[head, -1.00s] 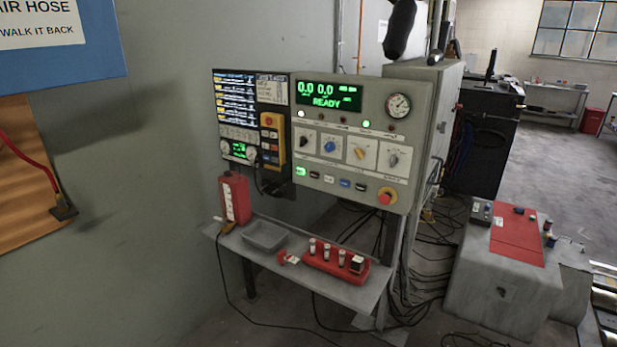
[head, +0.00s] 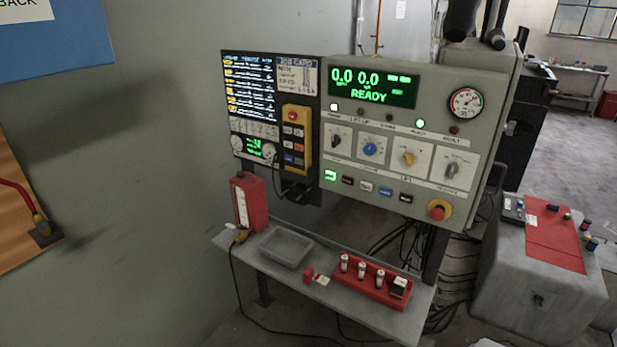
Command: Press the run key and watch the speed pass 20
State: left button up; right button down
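The control panel (head: 428,123) stands ahead on a grey cabinet. Its green display (head: 372,86) reads 0.0 and 0.0 with READY below. A row of small keys runs along the lower panel; the leftmost is a lit green key (head: 330,175), whose label is too small to read. A dark, a white, a blue and a black key sit to its right. A red emergency stop knob (head: 439,210) is at the lower right. Neither of my grippers can be identified; dark parts at the top right edge may be mine.
A shelf below the panel holds a grey tray (head: 268,259), a red rack (head: 371,285) with small cylinders, and a red container (head: 249,203). A yellow pendant (head: 296,140) hangs left of the panel. A grey box with a red top (head: 556,240) stands right. Cables lie behind the shelf.

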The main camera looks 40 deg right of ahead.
aim_at(365, 186)
jog(key=z, duration=0.1)
jog(key=i, duration=0.9)
jog(key=z, duration=0.75)
jog(key=i, duration=0.35)
jog(key=z, duration=0.4)
